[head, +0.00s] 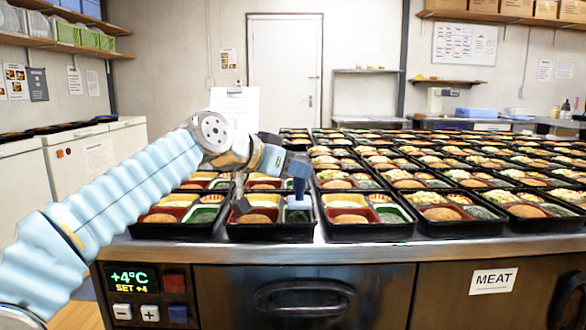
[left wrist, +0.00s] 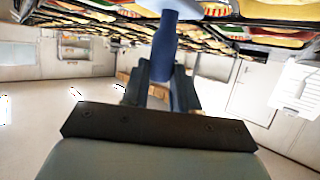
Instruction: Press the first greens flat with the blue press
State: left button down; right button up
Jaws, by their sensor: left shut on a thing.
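My left gripper (head: 290,165) is shut on the handle of the blue press (head: 299,188). It holds the press upright, foot down, over the front right compartment of a front-row bento tray (head: 270,232). Neighbouring trays show dark greens (head: 392,214) in the same corner compartment. My right gripper is not in view.
Rows of filled bento trays (head: 440,205) cover the steel counter, set close around the press. The counter front carries a +4°C display (head: 131,279) and a MEAT label (head: 493,281). White chest freezers (head: 82,160) stand at left.

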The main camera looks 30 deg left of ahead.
aim_at(295, 187)
pick_arm(q)
jog(key=shift+f+b, duration=1.3)
jog(key=shift+f, duration=0.2)
jog(key=shift+f, duration=0.25)
dwell(0.4)
jog(key=shift+r, duration=0.15)
dwell(0.4)
dwell(0.7)
jog(key=shift+f+b, duration=0.3)
jog(key=shift+b, duration=0.05)
dwell(0.8)
